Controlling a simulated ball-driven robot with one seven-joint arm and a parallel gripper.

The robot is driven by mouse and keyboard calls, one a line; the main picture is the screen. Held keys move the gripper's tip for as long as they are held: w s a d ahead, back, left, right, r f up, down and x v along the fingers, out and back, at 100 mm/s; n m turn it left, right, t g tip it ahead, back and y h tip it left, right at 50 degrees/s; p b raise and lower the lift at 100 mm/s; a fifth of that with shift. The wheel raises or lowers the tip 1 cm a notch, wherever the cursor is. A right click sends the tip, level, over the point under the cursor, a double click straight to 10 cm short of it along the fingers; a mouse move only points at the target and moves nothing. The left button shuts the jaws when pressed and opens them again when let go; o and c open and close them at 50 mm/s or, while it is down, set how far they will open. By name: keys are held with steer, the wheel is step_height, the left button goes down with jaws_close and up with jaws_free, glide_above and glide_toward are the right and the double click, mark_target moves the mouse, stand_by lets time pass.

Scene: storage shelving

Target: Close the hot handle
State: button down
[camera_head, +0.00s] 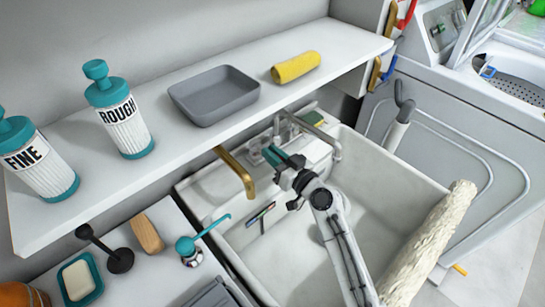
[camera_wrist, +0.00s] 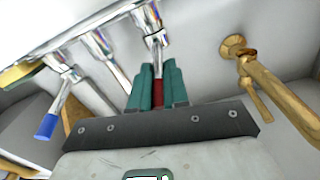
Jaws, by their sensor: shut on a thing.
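The hot handle (camera_wrist: 158,92), a chrome lever with a red end, stands at the middle of the wrist view on the sink faucet (camera_wrist: 100,42). My gripper (camera_wrist: 155,72) has its teal fingers on both sides of the red end and is shut on it. In the head view my gripper (camera_head: 271,155) reaches the left side of the faucet (camera_head: 318,136) at the back of the sink (camera_head: 385,178); the handle is hidden there by my fingers. The blue-ended cold handle (camera_wrist: 47,123) is at the left of the wrist view, apart from my fingers.
A brass pipe fixture (camera_wrist: 262,80) stands close at the right of the wrist view, and also left of my gripper in the head view (camera_head: 234,170). A white shelf (camera_head: 180,117) with bottles, a grey tray (camera_head: 214,95) and a yellow roll (camera_head: 296,67) overhangs the sink's back.

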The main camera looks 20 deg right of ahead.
steer(key=shift+r, duration=0.1)
steer(key=c, duration=1.1)
jaws_free()
steer(key=shift+d, duration=0.1)
steer(key=shift+b+v, duration=0.9)
steer(key=shift+v, duration=4.5)
